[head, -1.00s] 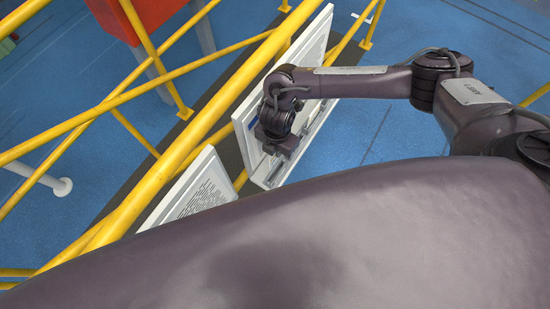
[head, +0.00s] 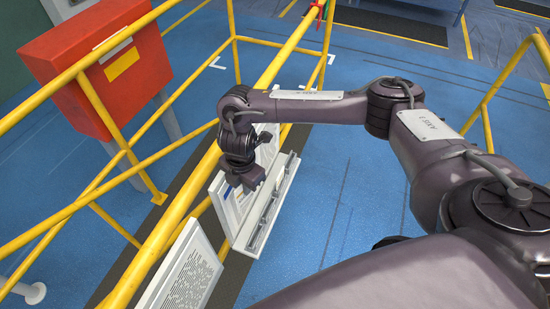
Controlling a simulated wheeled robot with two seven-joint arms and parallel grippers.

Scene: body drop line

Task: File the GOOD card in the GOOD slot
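My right gripper (head: 247,184) hangs at the end of its arm, over the near part of a white board (head: 284,190) with a long grey rail along it. The gripper covers part of the board, and its fingers are small and dark here, so I cannot tell whether they are open or shut. A small blue patch (head: 228,193) shows on the board's left face beside the gripper. I cannot make out a GOOD card or a slot label. My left gripper is out of view.
Yellow railings (head: 172,222) run diagonally past the boards. A white panel with printed text (head: 187,278) stands nearer, at the lower left. A red box (head: 95,65) is beyond the railing at upper left. Blue floor (head: 345,200) is open to the right of the board.

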